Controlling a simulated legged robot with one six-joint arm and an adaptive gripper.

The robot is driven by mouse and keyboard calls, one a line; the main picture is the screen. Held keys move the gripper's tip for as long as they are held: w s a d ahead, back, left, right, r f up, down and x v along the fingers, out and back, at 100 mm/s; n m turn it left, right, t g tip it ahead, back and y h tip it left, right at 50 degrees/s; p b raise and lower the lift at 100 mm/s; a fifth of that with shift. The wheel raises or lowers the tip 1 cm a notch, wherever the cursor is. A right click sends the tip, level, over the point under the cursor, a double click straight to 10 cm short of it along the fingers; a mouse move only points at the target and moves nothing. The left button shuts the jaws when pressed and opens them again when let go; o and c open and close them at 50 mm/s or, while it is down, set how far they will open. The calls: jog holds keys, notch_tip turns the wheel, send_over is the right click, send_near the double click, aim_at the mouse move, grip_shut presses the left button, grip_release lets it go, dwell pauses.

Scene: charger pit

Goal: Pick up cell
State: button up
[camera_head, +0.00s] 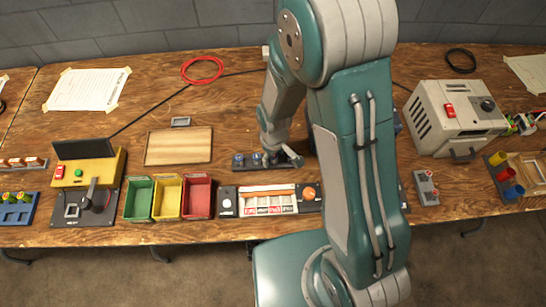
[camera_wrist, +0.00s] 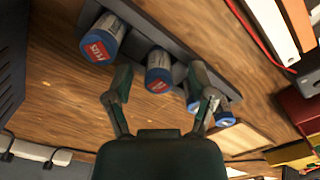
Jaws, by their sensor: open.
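Several blue cells stand in a dark rack; in the wrist view one with a red label (camera_wrist: 102,38) is at upper left. A second cell (camera_wrist: 158,72) is near the middle, between and just beyond the open fingers of my gripper (camera_wrist: 160,84). Further cells (camera_wrist: 223,116) are at the right, partly hidden by the right finger. In the head view the cells (camera_head: 239,160) sit at the table's middle, and my gripper (camera_head: 282,158) is over the right part of their row. My gripper holds nothing; I cannot tell whether it touches a cell.
Green, yellow and red bins (camera_head: 168,198) stand to the left. A panel with an orange knob (camera_head: 308,193) lies in front of the cells. A wooden board (camera_head: 179,146) lies left of them. A beige charger box (camera_head: 455,117) stands to the right. My arm hides part of the table.

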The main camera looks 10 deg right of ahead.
jog(key=shift+d, duration=0.1)
grip_shut()
